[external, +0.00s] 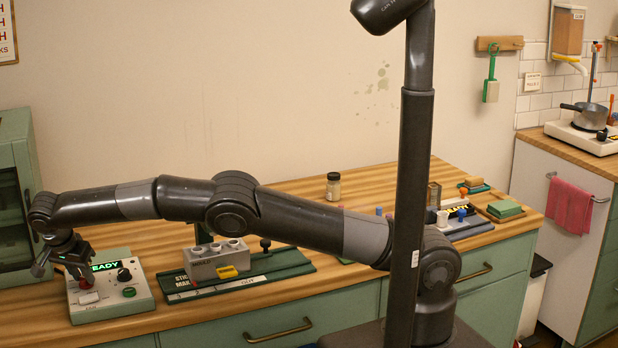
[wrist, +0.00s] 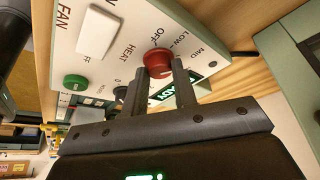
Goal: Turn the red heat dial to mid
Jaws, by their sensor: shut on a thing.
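The red heat dial (wrist: 157,60) is on the pale control box (wrist: 205,35), with OFF, LOW and MID printed around it in the wrist view. My gripper (wrist: 159,68) is shut on the dial, one finger on each side. The dial's pointer mark is not clear, so I cannot tell its setting. In the external view, the control box (external: 140,301) stands at the left of the counter. My gripper (external: 79,272) reaches down over its left part, and the red dial (external: 86,283) shows small beneath it.
The box also carries a white switch (wrist: 99,30), a green button (wrist: 75,82), a black knob (external: 124,274) and a lit display. A green cabinet (external: 14,230) stands close on the left. A grey block (external: 215,263) on a green board stands to the right.

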